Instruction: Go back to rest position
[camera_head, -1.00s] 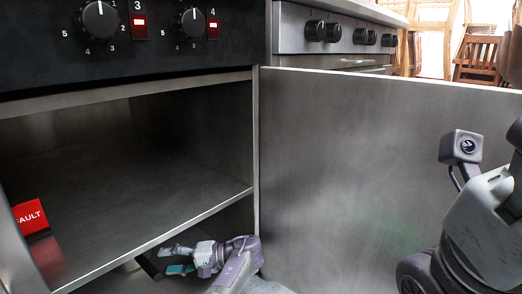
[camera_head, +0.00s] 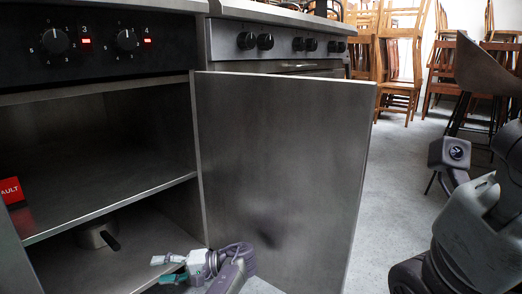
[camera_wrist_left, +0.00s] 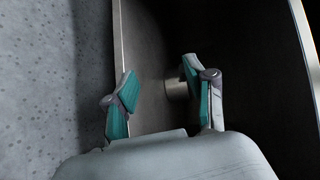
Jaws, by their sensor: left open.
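My left gripper (camera_head: 169,268) is low in front of the open steel cabinet (camera_head: 120,206), near the inner foot of its open door. Its fingers are apart with nothing between them. In the left wrist view, its two teal-padded fingers (camera_wrist_left: 163,92) are spread at the cabinet's edge. A metal pot (camera_head: 97,234) with a dark handle stands on the cabinet's lower level, apart from the gripper; it also shows in the left wrist view (camera_wrist_left: 176,88), partly behind a finger. My right arm shows at the right edge of the head view, but its fingers are not seen.
The open cabinet door (camera_head: 277,170) stands to the right of my left gripper. A red label (camera_head: 10,191) is at the cabinet's left side. Stoves with knobs (camera_head: 270,42) are above. Wooden chairs (camera_head: 400,60) stand at the back. Grey floor (camera_head: 400,180) is clear right of the door.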

